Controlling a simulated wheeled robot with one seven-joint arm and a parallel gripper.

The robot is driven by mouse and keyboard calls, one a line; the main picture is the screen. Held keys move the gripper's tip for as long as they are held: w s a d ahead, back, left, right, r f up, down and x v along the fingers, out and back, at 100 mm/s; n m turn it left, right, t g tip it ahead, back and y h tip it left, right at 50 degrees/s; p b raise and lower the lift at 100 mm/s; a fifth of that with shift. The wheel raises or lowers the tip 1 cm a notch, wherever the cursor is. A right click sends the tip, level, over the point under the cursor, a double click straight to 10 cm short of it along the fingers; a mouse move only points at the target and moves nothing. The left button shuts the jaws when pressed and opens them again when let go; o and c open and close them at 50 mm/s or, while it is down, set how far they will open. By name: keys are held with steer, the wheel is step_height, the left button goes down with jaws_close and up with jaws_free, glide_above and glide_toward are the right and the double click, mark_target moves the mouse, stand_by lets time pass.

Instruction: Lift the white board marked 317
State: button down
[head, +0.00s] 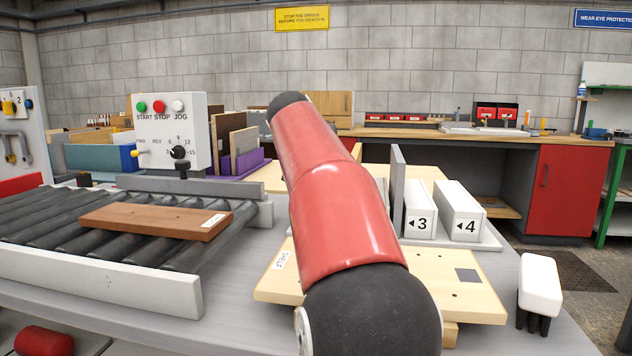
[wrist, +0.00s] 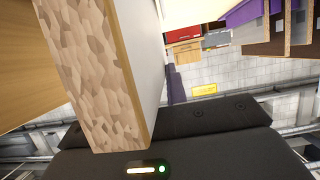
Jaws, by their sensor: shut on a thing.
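In the wrist view, a board (wrist: 149,55) with a white face and a speckled chipboard edge rises from the dark body of my gripper (wrist: 205,132). The gripper is shut on this white board. No number shows on the visible part of the board, so I cannot read 317. The fingertips are not clearly seen. In the head view, my red and black arm fills the middle and hides the gripper and the board.
A brown board (head: 156,221) with a small label lies on the roller conveyor (head: 60,222) at left. White blocks marked 3 (head: 420,211) and 4 (head: 458,212) stand right of my arm. A pale wooden panel (head: 445,282) and a white-topped brush (head: 539,285) are nearer.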

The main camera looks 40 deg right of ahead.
step_height(320, 180, up, 7)
steer(key=shift+r+p, duration=0.2)
steer(key=shift+p, duration=1)
steer(key=shift+r, duration=1.35)
